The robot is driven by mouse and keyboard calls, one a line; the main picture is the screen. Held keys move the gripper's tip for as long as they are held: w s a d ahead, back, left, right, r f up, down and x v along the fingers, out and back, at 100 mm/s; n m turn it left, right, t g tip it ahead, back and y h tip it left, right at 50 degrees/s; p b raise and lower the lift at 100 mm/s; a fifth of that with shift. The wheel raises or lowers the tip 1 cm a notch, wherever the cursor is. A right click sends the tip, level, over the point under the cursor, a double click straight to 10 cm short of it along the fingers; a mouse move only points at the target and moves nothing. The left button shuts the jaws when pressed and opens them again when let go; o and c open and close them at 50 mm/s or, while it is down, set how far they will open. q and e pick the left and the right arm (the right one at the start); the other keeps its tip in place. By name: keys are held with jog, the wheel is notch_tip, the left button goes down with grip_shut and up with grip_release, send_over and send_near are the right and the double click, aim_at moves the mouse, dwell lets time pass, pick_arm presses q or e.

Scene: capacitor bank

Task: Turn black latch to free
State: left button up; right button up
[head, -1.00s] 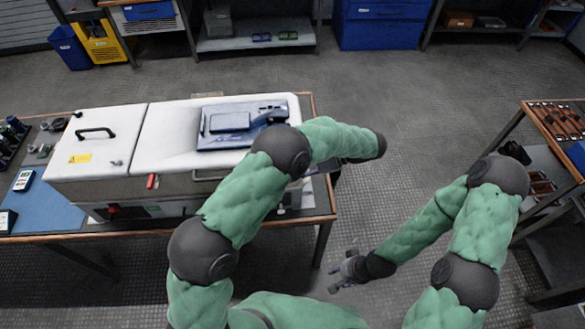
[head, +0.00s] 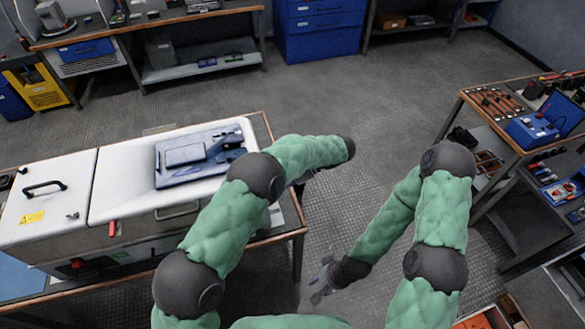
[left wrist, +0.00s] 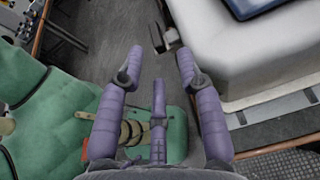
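The white-topped cabinet (head: 130,176) stands on a bench at the left of the head view. A small dark block (left wrist: 169,37), possibly the black latch, shows beside the white cabinet's corner in the left wrist view. My left gripper (left wrist: 158,58) is open and empty, with its purple fingers apart and the dark block just beyond them. In the head view that gripper is mostly hidden behind my left forearm, near the cabinet's right end. My right gripper (head: 322,279) hangs over the floor, looks open and holds nothing visible.
A blue panel (head: 197,152) lies on the cabinet lid. A black handle (head: 43,187) and a red lever (head: 112,228) are on the cabinet. A tool cart (head: 489,104) stands at the right. The grey floor (head: 375,110) between is clear.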

pick_arm(q)
jog(key=p+v, duration=0.7)
jog(key=p, duration=0.8)
jog(key=shift+w+d, duration=0.25)
jog(key=shift+d, duration=0.1)
dwell(0.9)
dwell(0.3)
jog(key=shift+r, duration=0.1)
dwell(0.4)
